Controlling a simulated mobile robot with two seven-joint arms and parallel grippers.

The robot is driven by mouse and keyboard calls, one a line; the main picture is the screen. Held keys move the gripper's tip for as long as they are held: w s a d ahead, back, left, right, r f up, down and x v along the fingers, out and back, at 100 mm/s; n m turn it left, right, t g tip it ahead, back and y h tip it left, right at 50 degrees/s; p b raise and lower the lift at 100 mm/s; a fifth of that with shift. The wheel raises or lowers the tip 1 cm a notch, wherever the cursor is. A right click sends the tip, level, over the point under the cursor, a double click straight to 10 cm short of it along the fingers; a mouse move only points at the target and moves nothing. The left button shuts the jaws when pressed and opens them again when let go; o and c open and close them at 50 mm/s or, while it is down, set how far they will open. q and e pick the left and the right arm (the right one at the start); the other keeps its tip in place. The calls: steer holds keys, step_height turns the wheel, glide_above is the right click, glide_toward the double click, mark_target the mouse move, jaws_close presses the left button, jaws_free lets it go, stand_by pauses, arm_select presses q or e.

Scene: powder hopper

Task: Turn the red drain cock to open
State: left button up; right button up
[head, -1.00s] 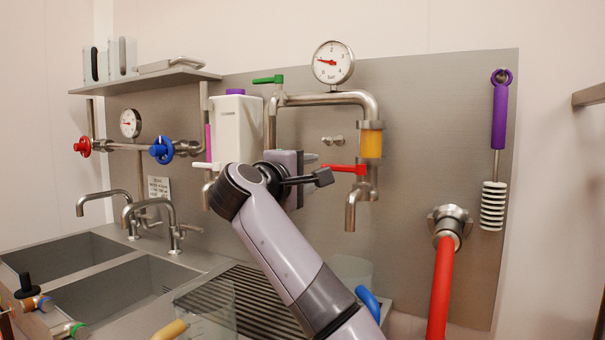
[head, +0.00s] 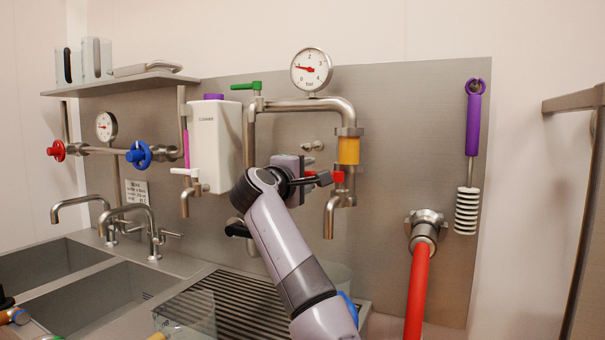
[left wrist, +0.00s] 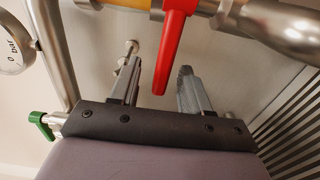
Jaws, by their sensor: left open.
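The red drain cock (head: 338,177) sits on the pipe just below the yellow sight section (head: 348,150). In the head view a dark finger of my left gripper (head: 318,179) covers most of its lever, leaving the red hub and a bit of red near the lever's left end visible. In the left wrist view the red lever (left wrist: 174,45) points down into the space between the two open fingers (left wrist: 158,78). Gaps show on both sides of the lever, so the fingers appear not to touch it.
A green lever (head: 245,86) and a pressure gauge (head: 311,70) are above on the same pipe. A white container (head: 215,145) hangs to the left. A red hose (head: 417,295) and purple-handled brush (head: 472,125) are to the right. A ribbed drainer (head: 235,310) lies below.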

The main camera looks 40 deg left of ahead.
mark_target(307, 176)
arm_select(q)
steer(key=c, duration=0.8)
steer(key=shift+s+f, duration=0.1)
steer(key=shift+v, duration=0.8)
steer(key=shift+d, duration=0.2)
steer(key=shift+s+d, duration=0.5)
steer(key=shift+s, duration=0.2)
